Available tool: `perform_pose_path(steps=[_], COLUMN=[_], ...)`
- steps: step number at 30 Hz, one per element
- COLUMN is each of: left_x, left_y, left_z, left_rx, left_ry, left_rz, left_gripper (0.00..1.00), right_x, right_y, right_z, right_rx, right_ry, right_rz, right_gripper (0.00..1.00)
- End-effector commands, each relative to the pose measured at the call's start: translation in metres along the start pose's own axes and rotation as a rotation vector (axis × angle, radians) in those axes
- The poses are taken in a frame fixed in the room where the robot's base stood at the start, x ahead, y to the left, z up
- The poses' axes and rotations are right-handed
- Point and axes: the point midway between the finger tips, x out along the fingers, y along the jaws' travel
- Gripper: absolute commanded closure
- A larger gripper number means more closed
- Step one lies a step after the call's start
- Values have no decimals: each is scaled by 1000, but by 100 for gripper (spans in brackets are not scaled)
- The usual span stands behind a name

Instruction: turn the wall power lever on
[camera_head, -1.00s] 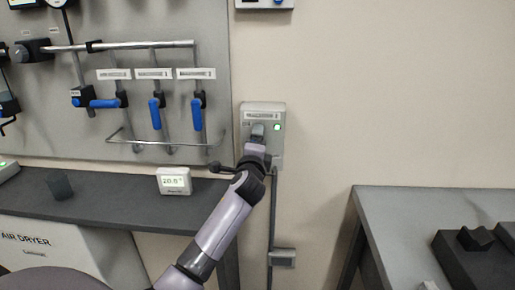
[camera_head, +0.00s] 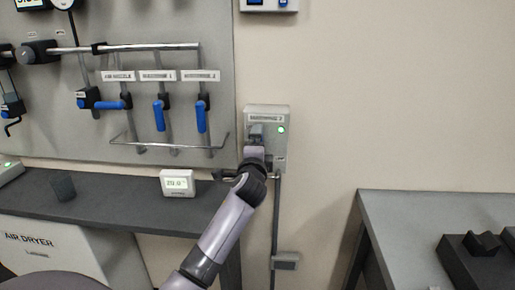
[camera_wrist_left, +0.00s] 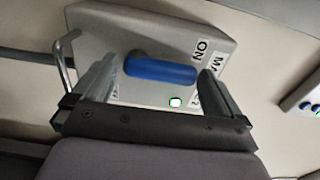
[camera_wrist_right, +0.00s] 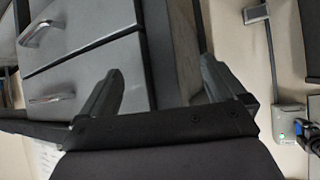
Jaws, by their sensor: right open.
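The wall power box (camera_head: 267,111) is a pale grey box with a printed label, a lit green lamp (camera_head: 281,129) and a cable running down. My left gripper (camera_head: 256,137) is in front of it and hides the lever in the head view. In the left wrist view the box (camera_wrist_left: 100,30) fills the middle, with the blue lever handle (camera_wrist_left: 160,70) lying across between my open left fingers (camera_wrist_left: 156,82). An "ON" label is beside the handle's right end. Whether the fingers touch the handle I cannot tell. My right gripper (camera_wrist_right: 165,85) is open and empty.
A panel (camera_head: 215,75) with blue-handled valves and a wire rail is left of the box. A dark shelf (camera_head: 120,205) with a small display (camera_head: 178,183) is below it. A grey table (camera_head: 410,215) is at right. Drawers (camera_wrist_right: 80,60) show in the right wrist view.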

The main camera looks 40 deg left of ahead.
Motion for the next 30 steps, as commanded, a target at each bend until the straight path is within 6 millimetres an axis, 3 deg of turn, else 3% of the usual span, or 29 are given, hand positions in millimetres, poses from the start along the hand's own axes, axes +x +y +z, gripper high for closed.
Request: perform_pose_path(steps=[10,24,30], left_x=[-6,-61,-71], left_y=[0,1,0], left_z=[0,0,0], left_rx=[4,3,1], left_ry=[0,1,0], left_rz=[-2,0,0], left_gripper=[0,0,0], right_x=[0,3,3], right_y=[0,0,0], right_z=[0,4,4], right_rx=[0,0,-1], right_ry=[0,0,0], right_rz=[0,0,0], right_gripper=[3,3,3])
